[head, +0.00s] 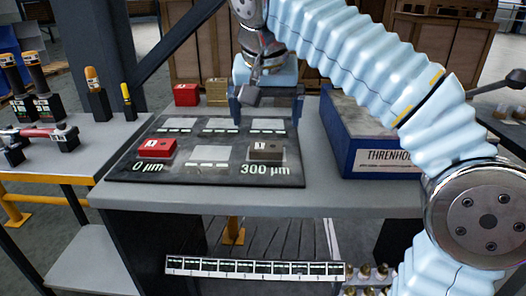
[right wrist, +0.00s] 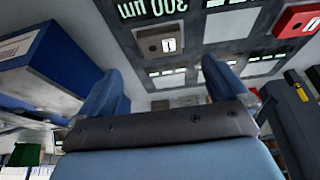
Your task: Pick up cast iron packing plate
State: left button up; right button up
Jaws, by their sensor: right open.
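A grey-brown block with a small white label (head: 266,150) sits on the dark marked board (head: 125,171) at the 300 µm mark. It looks like the cast iron packing plate, but I cannot be sure. It also shows in the right wrist view (right wrist: 150,44), beyond the fingertips and apart from them. My right gripper (head: 267,108) is above the back of the board, with its fingers spread and nothing between them. Its two blue fingers also show in the right wrist view (right wrist: 158,82). My left gripper is not in view.
A red block (head: 157,148) sits at the 0 µm mark. Another red block (head: 186,95) and a brass-coloured block (head: 217,91) stand behind the board. A blue box (head: 372,163) stands to the right. Screwdrivers (head: 94,92) stand on the left table.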

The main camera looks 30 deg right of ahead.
aim_at(266, 146)
jog(key=b+x, duration=0.1)
jog(key=x, duration=0.8)
jog(key=shift+w+d+f, duration=0.1)
jog(key=shift+w+d, duration=0.05)
jog(key=shift+w, duration=0.05)
jog(key=c, duration=1.4)
